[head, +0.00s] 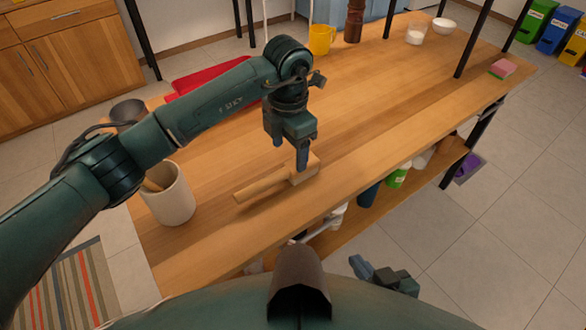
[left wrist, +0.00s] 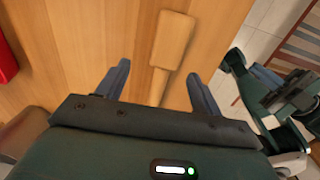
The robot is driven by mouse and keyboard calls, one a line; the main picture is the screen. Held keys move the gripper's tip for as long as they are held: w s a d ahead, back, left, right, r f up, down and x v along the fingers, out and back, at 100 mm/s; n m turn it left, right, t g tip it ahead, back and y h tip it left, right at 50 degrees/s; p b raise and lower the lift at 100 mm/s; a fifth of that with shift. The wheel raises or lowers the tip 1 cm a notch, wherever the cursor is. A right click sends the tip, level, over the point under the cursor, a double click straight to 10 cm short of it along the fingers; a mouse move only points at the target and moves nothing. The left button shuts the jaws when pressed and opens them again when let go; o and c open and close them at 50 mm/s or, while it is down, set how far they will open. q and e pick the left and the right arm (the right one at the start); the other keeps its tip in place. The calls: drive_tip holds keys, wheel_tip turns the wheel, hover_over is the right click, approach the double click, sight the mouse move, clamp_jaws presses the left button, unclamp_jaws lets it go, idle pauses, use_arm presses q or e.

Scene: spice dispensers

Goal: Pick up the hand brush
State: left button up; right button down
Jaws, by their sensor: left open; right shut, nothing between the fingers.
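The hand brush (head: 262,188) is a light wooden tool lying on the wooden table, with a straight handle and a broader block at its right end. Its bristles are not visible. My left gripper (head: 291,156) is open above the block end, pointing down, its near finger partly covering the block. In the left wrist view the brush (left wrist: 174,40) lies below and beyond the open fingers, its handle running down between them in the picture. I see no contact. My right gripper (head: 376,272) is shut and empty, low beyond the table's front edge.
A cream crock (head: 169,198) with a wooden utensil stands left of the brush. A grey pot (head: 127,111) and a red tray (head: 212,75) are behind it. A yellow mug (head: 321,39) stands at the back. A lower shelf holds bottles (head: 398,176). The table right of the brush is clear.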

sight(293, 165)
use_arm(q)
drive_tip(key=f, duration=0.3)
drive_tip(key=d+f, duration=0.1)
drive_tip(key=f, duration=0.1)
drive_tip(key=shift+s+f+p, duration=0.15)
drive_tip(key=shift+f+p, duration=0.15)
drive_tip(key=shift+c, duration=0.3)
drive_tip(key=c, duration=1)
drive_tip(key=shift+c, duration=0.6)
drive_tip(key=shift+r, duration=0.2)
